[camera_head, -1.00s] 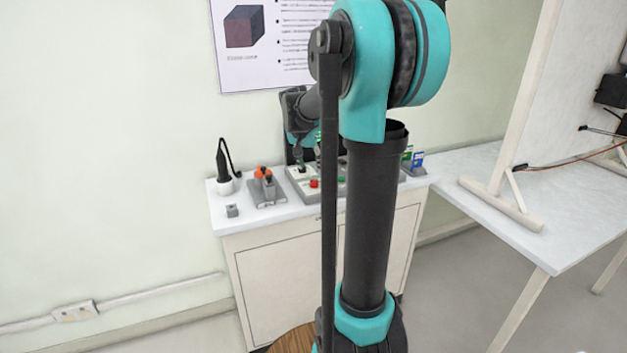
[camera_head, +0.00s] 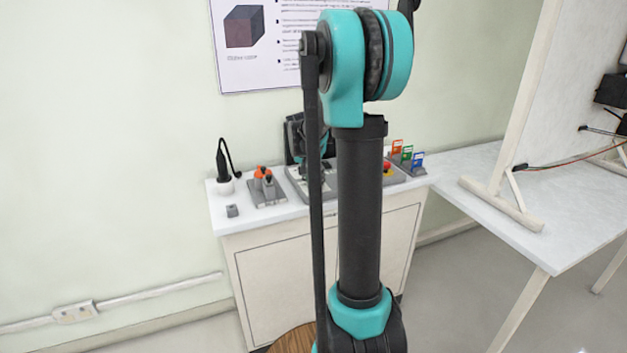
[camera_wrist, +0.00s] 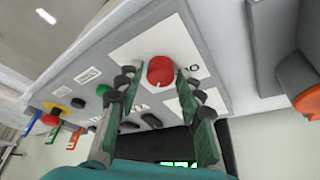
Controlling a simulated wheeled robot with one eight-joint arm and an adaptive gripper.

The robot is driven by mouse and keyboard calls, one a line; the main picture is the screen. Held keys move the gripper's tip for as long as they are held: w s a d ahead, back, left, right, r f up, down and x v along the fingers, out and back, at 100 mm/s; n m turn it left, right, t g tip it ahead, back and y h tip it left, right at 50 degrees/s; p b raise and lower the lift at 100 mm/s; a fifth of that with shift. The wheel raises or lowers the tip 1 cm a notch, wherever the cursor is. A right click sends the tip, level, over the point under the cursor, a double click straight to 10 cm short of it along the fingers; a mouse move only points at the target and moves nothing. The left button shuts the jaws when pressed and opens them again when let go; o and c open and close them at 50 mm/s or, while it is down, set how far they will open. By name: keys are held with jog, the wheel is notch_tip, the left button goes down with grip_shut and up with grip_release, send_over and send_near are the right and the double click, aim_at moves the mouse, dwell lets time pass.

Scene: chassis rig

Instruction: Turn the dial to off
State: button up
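The dial (camera_wrist: 161,70) is a round red knob with a short white mark on its lower edge in the wrist view. It sits on a white plate on a grey control panel (camera_wrist: 212,62). Part of a dark label shows to its right, too partial to read. My gripper (camera_wrist: 154,79) is open, with one green-padded finger on each side of the dial. I cannot tell whether either finger touches it. In the head view the panel (camera_head: 295,182) is mostly behind my arm, and the dial is hidden there.
The panel also carries dark buttons and a yellow-based red button (camera_wrist: 50,119). Coloured tags (camera_head: 407,153) on a rack stand at the right of the bench. A grey holder with orange-topped items (camera_head: 264,178) and a black tool in a white base (camera_head: 224,183) stand left.

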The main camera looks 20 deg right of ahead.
grip_shut()
jog(key=shift+n, duration=0.5)
jog(key=n+y, duration=0.1)
jog(key=n, duration=0.2)
jog(key=shift+s+d+n+t+y, duration=0.1)
jog(key=shift+d+n+t+y, duration=0.1)
jog(key=shift+n+t+y, duration=0.2)
jog(key=n, duration=0.2)
jog(key=n+y, duration=0.1)
jog(key=n, duration=0.1)
jog(key=shift+d+n+y, duration=0.1)
jog(key=shift+n+y, duration=0.2)
jog(key=n, duration=0.2)
jog(key=n+y, duration=0.1)
jog(key=n, duration=0.1)
jog(key=shift+d+y, duration=0.1)
jog(key=shift+y, duration=0.2)
jog(key=shift+n+g+y, duration=0.6)
jog(key=shift+n, duration=1.6)
